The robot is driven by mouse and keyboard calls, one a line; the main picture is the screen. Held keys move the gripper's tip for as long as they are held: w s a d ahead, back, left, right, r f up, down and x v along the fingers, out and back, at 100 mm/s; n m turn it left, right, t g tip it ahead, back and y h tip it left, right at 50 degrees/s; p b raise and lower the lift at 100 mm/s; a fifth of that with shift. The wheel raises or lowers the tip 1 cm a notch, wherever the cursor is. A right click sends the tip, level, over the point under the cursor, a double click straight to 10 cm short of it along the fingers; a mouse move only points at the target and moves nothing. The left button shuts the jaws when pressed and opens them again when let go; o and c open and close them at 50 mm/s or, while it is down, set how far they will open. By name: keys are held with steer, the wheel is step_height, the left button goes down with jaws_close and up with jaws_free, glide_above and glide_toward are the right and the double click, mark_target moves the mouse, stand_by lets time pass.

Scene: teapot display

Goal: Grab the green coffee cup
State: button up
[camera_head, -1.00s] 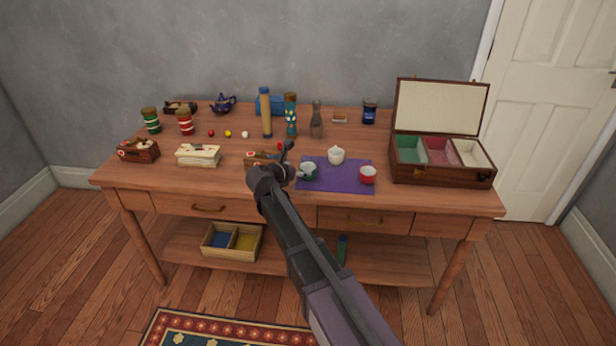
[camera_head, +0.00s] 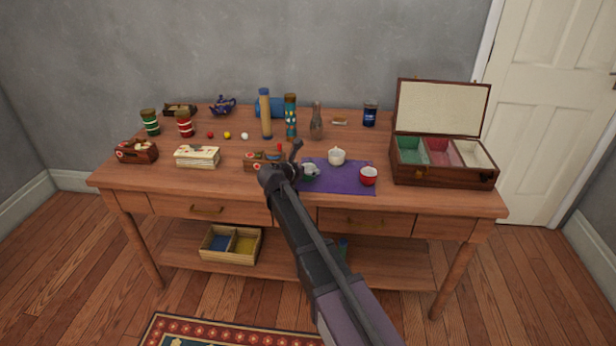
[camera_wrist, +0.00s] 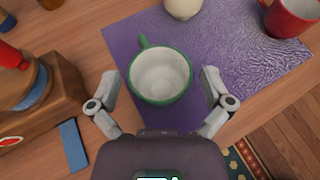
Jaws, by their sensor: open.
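The green coffee cup (camera_wrist: 160,76) stands upright on the purple cloth, green outside with a white inside, its handle pointing up and left in the wrist view. In the head view the cup (camera_head: 312,170) is partly hidden behind my gripper. My gripper (camera_wrist: 168,84) is open, with one finger to the left and one to the right of the cup in the wrist view. A gap shows on each side and the space between the fingers holds only the cup. In the head view my gripper (camera_head: 297,158) is at the cloth's left end.
The purple cloth (camera_head: 345,184) also bears a white cup (camera_head: 337,157) and a red cup (camera_head: 368,176). A wooden box-like object (camera_head: 258,158) stands just left of my gripper. An open compartment box (camera_head: 440,178) stands at the right. The table's front edge is close.

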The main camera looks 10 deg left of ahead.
mark_target(312, 167)
steer(key=shift+b+x, duration=0.45)
steer(key=shift+x, duration=1.25)
steer(key=shift+c, duration=0.2)
steer(key=c, duration=0.9)
